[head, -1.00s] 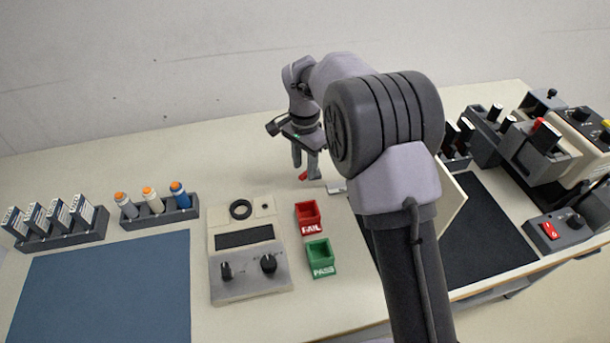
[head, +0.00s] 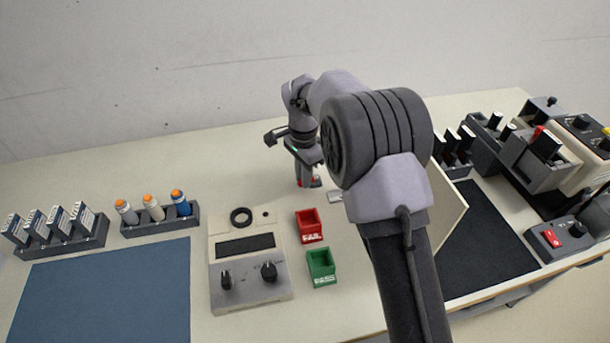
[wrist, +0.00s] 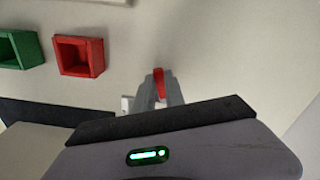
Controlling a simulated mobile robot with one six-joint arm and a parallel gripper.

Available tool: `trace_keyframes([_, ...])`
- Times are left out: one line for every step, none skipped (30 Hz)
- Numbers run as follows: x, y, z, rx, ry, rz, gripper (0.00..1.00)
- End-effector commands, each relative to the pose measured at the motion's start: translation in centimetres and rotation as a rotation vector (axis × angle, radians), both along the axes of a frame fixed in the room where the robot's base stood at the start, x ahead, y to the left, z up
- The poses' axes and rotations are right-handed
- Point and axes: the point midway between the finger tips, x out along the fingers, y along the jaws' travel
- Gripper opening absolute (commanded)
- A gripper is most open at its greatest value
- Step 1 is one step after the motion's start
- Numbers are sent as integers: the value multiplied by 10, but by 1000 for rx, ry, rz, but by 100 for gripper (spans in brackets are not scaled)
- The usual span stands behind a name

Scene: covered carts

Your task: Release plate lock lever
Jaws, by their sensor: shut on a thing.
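A small red lever (wrist: 158,83) shows between my fingertips in the wrist view. In the head view its red tip (head: 316,181) shows low at the fingers, mostly covered by them. My gripper (head: 307,183) points down at the table behind the red FAIL bin and is shut on the lever; it also shows in the wrist view (wrist: 159,90). A small light metal piece (head: 335,195) lies beside the gripper, partly hidden by my arm. A tilted cream plate (head: 447,208) stands right of my arm; its join to the lever is hidden.
The red FAIL bin (head: 309,226) and green PASS bin (head: 321,266) stand in front of the gripper. A tester with knobs (head: 247,287) is to their left. Racks (head: 160,224) and a blue mat (head: 110,290) lie further left. Dark machines (head: 540,160) stand at right. The table behind the tester is clear.

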Motion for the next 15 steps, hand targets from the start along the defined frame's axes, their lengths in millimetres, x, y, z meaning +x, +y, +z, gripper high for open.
trace_keyframes([1,1,1,1,-1,-24,0])
trace_keyframes([1,1,1,1,-1,-33,0])
trace_keyframes([1,1,0,1,-1,-37,0])
trace_keyframes([1,1,0,1,-1,-37,0])
trace_keyframes([1,1,0,1,-1,-37,0])
trace_keyframes([1,1,0,1,-1,-36,0])
trace_keyframes([1,1,0,1,-1,-36,0])
trace_keyframes([1,1,0,1,-1,-36,0])
trace_keyframes([1,1,0,1,-2,-36,16])
trace_keyframes([1,1,0,1,-2,-36,22])
trace_keyframes([1,1,0,1,-2,-35,28])
trace_keyframes([1,1,0,1,-1,-35,36])
trace_keyframes([1,1,0,1,-1,-35,36])
trace_keyframes([1,1,0,1,-1,-35,36])
trace_keyframes([1,1,0,1,-1,-35,36])
